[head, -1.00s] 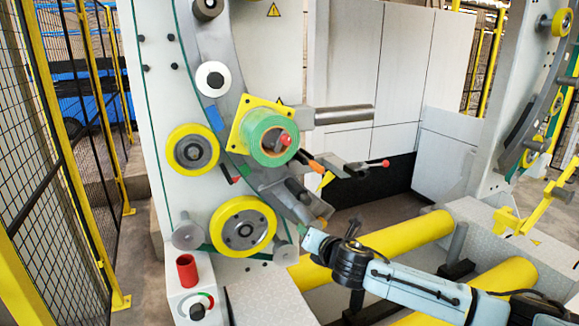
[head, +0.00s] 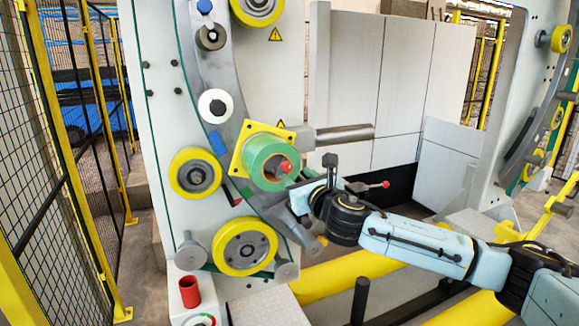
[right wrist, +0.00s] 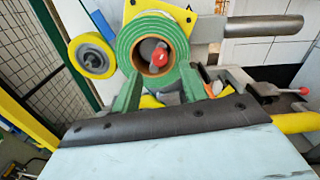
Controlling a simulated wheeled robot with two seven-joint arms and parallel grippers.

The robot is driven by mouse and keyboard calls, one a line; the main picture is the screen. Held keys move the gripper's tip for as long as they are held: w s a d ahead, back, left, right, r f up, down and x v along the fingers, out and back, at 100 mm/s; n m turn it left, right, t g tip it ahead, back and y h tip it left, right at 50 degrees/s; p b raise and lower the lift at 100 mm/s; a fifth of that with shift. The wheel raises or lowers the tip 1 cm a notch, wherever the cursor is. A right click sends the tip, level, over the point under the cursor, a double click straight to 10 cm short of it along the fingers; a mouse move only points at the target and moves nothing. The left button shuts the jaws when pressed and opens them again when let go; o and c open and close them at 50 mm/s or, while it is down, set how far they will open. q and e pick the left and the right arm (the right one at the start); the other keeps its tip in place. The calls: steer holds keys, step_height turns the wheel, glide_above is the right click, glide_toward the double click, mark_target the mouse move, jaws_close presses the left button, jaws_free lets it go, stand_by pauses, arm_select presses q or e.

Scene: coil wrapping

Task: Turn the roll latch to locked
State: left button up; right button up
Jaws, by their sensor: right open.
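The green roll (head: 262,163) is mounted on a yellow square plate (head: 246,136) on the machine's curved grey ring. The roll latch, with a red knob (head: 287,167), sits at the roll's open core. In the right wrist view the green roll (right wrist: 148,30) faces me, with the latch's grey bar and red knob (right wrist: 160,57) in its core. My right gripper (right wrist: 160,92) is open and empty, just in front of and below the roll. It hides part of the area below the core. I cannot tell whether it touches the latch. My left gripper is not in view.
A lever with a red ball (head: 386,184) sits right of my right gripper. A grey bar (head: 345,134) juts out behind the roll. Yellow wheels (head: 244,246) stand lower left. Wire fencing (head: 50,150) lines the left.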

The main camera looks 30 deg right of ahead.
mark_target(289, 169)
steer(key=shift+w+d+p, duration=0.15)
steer(key=shift+w+p, duration=0.2)
steer(key=shift+w, duration=2.5)
jaws_close()
